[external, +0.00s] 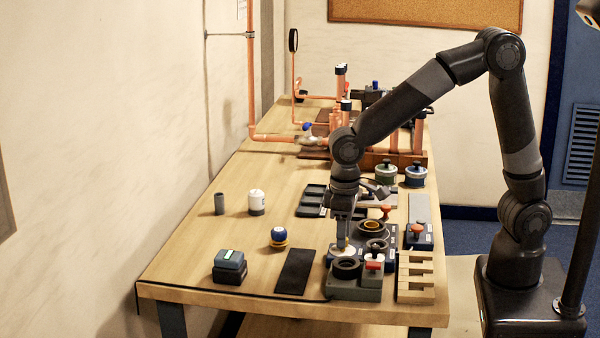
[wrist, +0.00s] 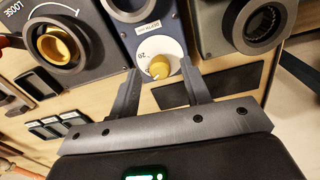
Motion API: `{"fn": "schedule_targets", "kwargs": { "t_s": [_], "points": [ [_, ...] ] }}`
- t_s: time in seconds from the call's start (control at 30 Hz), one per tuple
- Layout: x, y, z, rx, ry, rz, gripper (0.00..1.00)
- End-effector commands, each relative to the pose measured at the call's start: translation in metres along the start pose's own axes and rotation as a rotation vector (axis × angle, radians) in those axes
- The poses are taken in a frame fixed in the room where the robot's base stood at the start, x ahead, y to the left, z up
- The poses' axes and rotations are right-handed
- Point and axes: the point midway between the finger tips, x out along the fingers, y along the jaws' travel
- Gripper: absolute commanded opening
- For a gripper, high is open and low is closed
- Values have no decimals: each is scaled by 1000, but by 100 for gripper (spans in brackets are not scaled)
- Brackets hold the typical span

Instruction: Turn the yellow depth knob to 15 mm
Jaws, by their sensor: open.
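The yellow depth knob (wrist: 160,69) sits at the centre of a white dial (wrist: 166,50) on a blue-grey block in the wrist view. A "20" shows on the dial's left part, and a small label above it appears to read "DEPTH MM". Which mark the knob points at is too small to tell. My gripper (wrist: 161,74) is open, with one finger on each side of the knob; I cannot tell if either touches it. In the external view my gripper (external: 342,246) points down at this dial, and its fingers hide most of the knob.
A dark block marked "LOOSE" with a brass ring (wrist: 58,44) stands left of the dial in the wrist view, and a grey block with a dark ring (wrist: 262,25) stands right. A wooden slotted rack (external: 416,278) and black mat (external: 295,271) flank the fixtures.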

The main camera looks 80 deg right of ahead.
Motion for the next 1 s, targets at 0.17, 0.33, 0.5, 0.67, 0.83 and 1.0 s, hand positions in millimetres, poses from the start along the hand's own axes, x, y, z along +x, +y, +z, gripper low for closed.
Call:
{"fn": "schedule_targets", "kwargs": {
  "t_s": [0.17, 0.33, 0.5, 0.67, 0.83, 1.0],
  "points": [
    [-32, 0, -1, 0, 6, -2, 43],
    [-67, 0, -1, 0, 5, -1, 43],
    [-92, 0, 0, 0, 3, -1, 43],
    [-101, 0, 0, 0, 1, 0, 43],
    [-102, 0, 0, 0, 0, 0, 43],
    [-102, 0, 0, 0, 0, 0, 43]
  ]
}}
